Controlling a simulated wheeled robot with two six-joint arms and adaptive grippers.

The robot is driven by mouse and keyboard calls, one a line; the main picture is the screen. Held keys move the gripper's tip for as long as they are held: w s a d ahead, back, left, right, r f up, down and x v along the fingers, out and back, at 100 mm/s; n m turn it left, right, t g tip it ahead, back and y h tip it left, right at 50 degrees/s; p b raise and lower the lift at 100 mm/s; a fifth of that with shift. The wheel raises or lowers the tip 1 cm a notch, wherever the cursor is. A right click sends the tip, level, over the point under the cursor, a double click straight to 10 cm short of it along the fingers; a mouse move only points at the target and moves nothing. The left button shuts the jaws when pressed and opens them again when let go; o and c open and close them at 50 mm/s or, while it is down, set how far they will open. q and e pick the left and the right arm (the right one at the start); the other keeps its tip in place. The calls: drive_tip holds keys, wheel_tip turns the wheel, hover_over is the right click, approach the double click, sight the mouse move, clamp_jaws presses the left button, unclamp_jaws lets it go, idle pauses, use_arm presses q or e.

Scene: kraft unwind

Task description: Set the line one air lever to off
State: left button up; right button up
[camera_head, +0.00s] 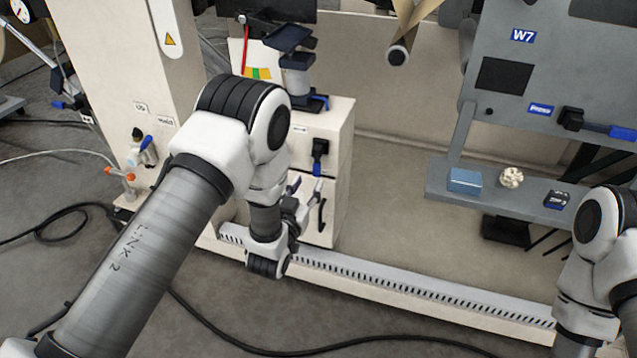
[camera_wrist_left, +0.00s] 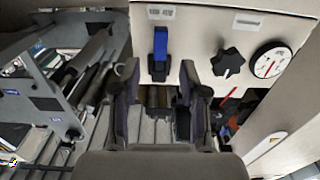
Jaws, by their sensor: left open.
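A lever with a blue and black handle (camera_head: 319,150) is on the front of the cream cabinet (camera_head: 345,135). In the left wrist view a blue-handled lever (camera_wrist_left: 160,45) hangs from a pale panel, just beyond the fingertips. I cannot read its label, so I cannot tell if it is the line one air lever. My left gripper (camera_head: 307,190) is open and below the lever in the head view. In the left wrist view the gripper (camera_wrist_left: 160,88) has its fingers apart, with nothing clearly held between them. My right gripper is not in view; only part of that arm shows.
A black star knob (camera_wrist_left: 228,62) and a round gauge (camera_wrist_left: 270,61) are beside the lever. A valve with a blue handle (camera_head: 147,143) is on the left column. A slotted rail (camera_head: 420,295) runs along the floor. A grey shelf with a blue box (camera_head: 465,181) is at right.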

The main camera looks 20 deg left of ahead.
sight(316, 170)
use_arm(q)
drive_tip(key=w+b, duration=0.1)
drive_tip(key=w, duration=0.6)
drive_tip(key=shift+w+d+b, duration=0.1)
drive_tip(key=shift+w+b, duration=0.25)
clamp_jaws()
